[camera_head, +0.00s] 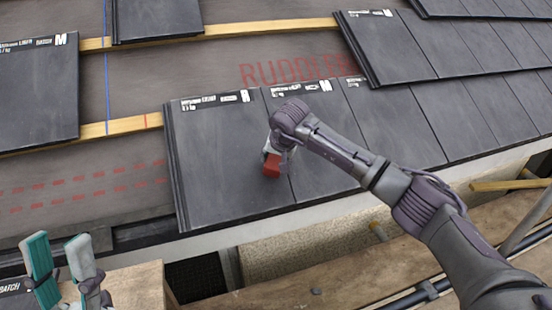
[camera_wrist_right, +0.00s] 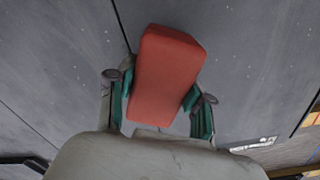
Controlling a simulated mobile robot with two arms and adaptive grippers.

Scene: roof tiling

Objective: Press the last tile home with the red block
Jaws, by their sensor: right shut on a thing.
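The red block (camera_head: 271,167) is held in my right gripper (camera_head: 273,153), low over the right part of the leftmost dark tile (camera_head: 215,165) in the lower row, near the seam with its neighbour. In the right wrist view the red block (camera_wrist_right: 166,72) sits between the two teal fingertips of my right gripper (camera_wrist_right: 160,100), slightly tilted, with grey tile surface (camera_wrist_right: 55,75) behind it. I cannot tell whether the block touches the tile. My left gripper (camera_head: 61,262) is at the lower left, empty, with its teal-padded fingers apart.
More laid tiles (camera_head: 440,115) continue to the right. Wooden battens (camera_head: 125,128) and bare membrane (camera_head: 90,185) lie to the left. A wooden board (camera_head: 125,290) is at the lower left. Scaffold poles (camera_head: 525,225) stand at the lower right, below the eave.

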